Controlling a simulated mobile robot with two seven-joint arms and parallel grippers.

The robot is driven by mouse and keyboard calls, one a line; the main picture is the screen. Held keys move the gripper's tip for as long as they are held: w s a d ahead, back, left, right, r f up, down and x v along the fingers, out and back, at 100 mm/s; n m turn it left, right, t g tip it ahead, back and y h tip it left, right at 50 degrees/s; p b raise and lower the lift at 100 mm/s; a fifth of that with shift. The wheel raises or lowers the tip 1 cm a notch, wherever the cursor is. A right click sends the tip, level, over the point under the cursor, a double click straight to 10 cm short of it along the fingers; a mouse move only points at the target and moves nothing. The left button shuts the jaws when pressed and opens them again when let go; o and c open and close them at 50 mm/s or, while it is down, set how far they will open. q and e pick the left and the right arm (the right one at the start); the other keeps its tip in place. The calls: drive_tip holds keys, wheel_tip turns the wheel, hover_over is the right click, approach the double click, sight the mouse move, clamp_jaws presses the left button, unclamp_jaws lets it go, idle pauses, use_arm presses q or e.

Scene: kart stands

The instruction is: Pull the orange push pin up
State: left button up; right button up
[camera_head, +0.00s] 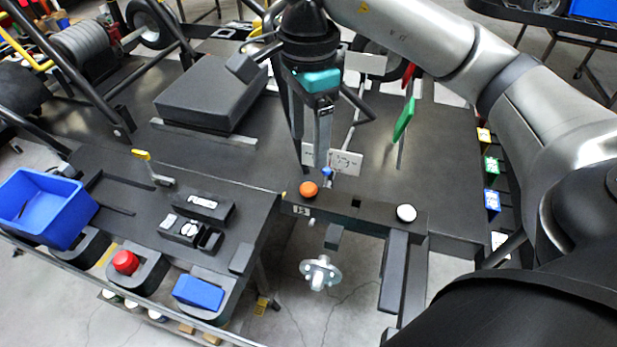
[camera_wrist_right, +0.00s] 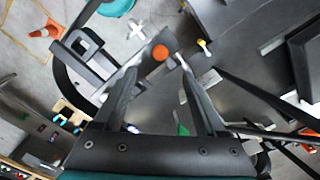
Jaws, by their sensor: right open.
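The orange push pin (camera_head: 309,189) is a round orange knob on top of a dark bar at the front edge of the kart stand. A white knob (camera_head: 406,213) sits further right on the same bar. My right gripper (camera_head: 311,160) points down above and slightly behind the orange pin. Its two fingers are apart with nothing between them. In the right wrist view the orange pin (camera_wrist_right: 160,52) shows just beyond the open fingertips (camera_wrist_right: 157,66), roughly centred between them, apart from both as far as I can tell. My left gripper is out of view.
A silver flanged hub (camera_head: 320,273) stands in front of the bar. To the left, a low bench holds a blue bin (camera_head: 42,207), a red knob (camera_head: 125,262) and a blue block (camera_head: 198,292).

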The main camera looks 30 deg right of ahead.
sight(308, 187)
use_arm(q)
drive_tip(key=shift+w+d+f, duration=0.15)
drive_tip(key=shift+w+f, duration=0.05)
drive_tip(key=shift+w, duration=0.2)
use_arm(e)
wheel_tip(308, 187, down, 10)
drive_tip(key=shift+f, duration=0.15)
clamp_jaws()
idle(0.5)
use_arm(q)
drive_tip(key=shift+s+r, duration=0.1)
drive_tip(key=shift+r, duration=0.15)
use_arm(e)
drive_tip(key=shift+r, duration=0.6)
unclamp_jaws()
use_arm(q)
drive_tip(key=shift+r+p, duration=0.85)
drive_tip(key=shift+p, duration=0.15)
use_arm(e)
wheel_tip(308, 187, up, 15)
drive_tip(key=shift+r, duration=0.1)
